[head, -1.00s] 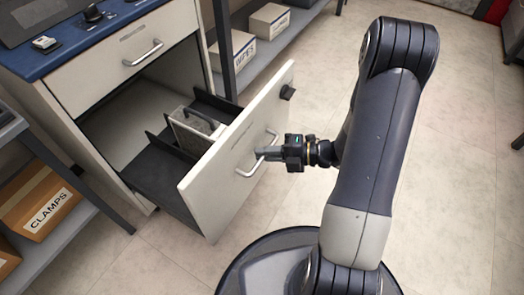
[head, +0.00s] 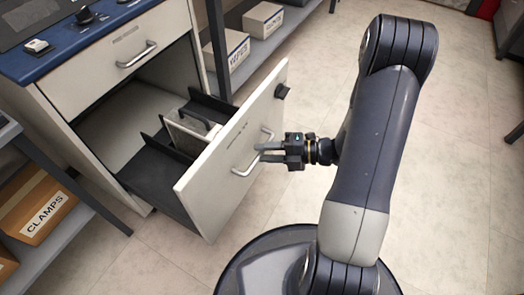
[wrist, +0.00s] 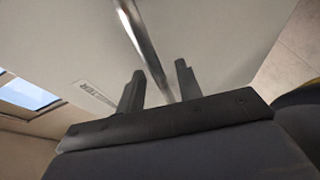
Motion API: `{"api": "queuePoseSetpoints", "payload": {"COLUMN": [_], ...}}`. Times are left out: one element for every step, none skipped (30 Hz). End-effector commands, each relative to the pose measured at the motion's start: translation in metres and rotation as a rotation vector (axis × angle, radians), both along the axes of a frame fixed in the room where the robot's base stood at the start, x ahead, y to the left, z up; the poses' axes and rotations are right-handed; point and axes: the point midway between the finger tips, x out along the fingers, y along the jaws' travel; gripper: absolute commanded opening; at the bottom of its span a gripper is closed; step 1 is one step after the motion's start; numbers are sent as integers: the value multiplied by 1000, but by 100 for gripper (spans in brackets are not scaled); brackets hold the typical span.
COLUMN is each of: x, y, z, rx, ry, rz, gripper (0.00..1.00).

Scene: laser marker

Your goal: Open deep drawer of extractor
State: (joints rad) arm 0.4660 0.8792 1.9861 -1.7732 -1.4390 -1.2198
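The deep lower drawer (head: 219,174) of the extractor cabinet stands pulled far out, with its dark inside and dividers showing. Its metal bar handle (head: 253,153) is on the front panel. My gripper (head: 268,152) is at the handle, its two fingers apart. In the wrist view my gripper (wrist: 160,88) is open, and the handle bar (wrist: 143,45) runs between and beyond the fingertips. I cannot tell whether a finger touches the bar. Part of a printed label (wrist: 93,95) shows on the panel.
The upper drawer (head: 130,55) is shut. A CLAMPS box (head: 38,215) sits on a shelf at the left, and more boxes (head: 228,48) sit on a shelf behind. My arm fills the right middle. Floor at the right is clear.

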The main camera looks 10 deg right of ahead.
Motion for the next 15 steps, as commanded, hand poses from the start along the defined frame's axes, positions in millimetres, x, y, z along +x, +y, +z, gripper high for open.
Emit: {"api": "queuePoseSetpoints", "payload": {"x": [-2,-3,-5,-7,-8,-11,-13,-14,-16,-18,-19,-21,-22,-23,-24], "y": [-8,-13,-19,-25,-30,-37,-42,-47,-53,-58,-62,-68,-72,-75,-79], "z": [4,5,7,8,9,10,11,12,13,14,14,15,16,16,17], "rx": [1,1,0,0,0,-1,0,0,1,0,0,0,-1,0,0], "ry": [0,0,0,0,0,0,0,0,0,0,0,0,-1,0,-1], "rz": [-5,-5,-6,-6,-7,-7,-6,-7,-5,-6,-5,-6,-5,-3,-4], "gripper": [34,34,34,34,34,34,34,34,34,34,34,34,34,34,34]}}
